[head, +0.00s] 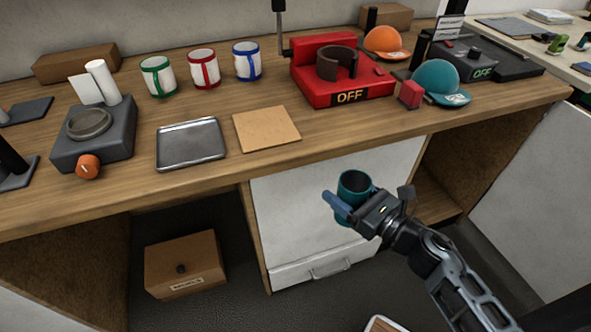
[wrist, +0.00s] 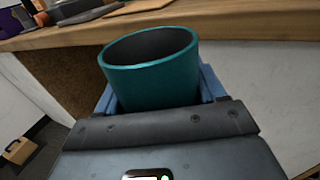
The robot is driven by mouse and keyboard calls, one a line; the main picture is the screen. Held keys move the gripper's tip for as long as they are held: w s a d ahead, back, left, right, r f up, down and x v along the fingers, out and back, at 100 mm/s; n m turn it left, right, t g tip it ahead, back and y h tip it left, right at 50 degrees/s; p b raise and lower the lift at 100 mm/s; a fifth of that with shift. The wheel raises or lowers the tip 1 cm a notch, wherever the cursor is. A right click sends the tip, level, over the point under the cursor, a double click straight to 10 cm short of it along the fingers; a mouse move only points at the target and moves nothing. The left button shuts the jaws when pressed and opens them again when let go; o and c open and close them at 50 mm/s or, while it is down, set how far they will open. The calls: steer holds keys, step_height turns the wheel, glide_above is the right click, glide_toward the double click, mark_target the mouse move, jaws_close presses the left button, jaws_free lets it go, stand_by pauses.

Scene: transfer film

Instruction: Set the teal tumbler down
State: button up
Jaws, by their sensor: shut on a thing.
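The teal tumbler (head: 354,184) is upright, with its open mouth facing up, in front of the wooden counter (head: 200,176) and off its surface. My gripper (head: 346,203) is shut on it, with blue fingers on its sides. In the wrist view the tumbler (wrist: 150,72) sits between the two blue fingers (wrist: 158,92), and its dark inside is visible. Its lower part is hidden behind my gripper in both views.
On the counter are a metal tray (head: 191,144), a tan square mat (head: 266,128), several white mugs with coloured trim (head: 204,69), a red press marked OFF (head: 345,92) and a teal cap (head: 441,82). The counter's front strip right of the mat is clear. A white cabinet (head: 290,215) stands below.

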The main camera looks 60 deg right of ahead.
steer(key=s+d+f+m+g+h, duration=0.3)
steer(key=s+d+f, duration=0.6)
steer(key=s, duration=0.3)
steer(key=s+d+f+m+g+h, duration=0.3)
steer(key=s+d+f+h, duration=0.4)
steer(key=s, duration=0.5)
step_height(320, 180, down, 3)
steer(key=shift+d+r+m, duration=0.1)
steer(key=shift+d+m, duration=0.8)
steer(key=shift+d, duration=0.15)
steer(key=shift+s, duration=0.1)
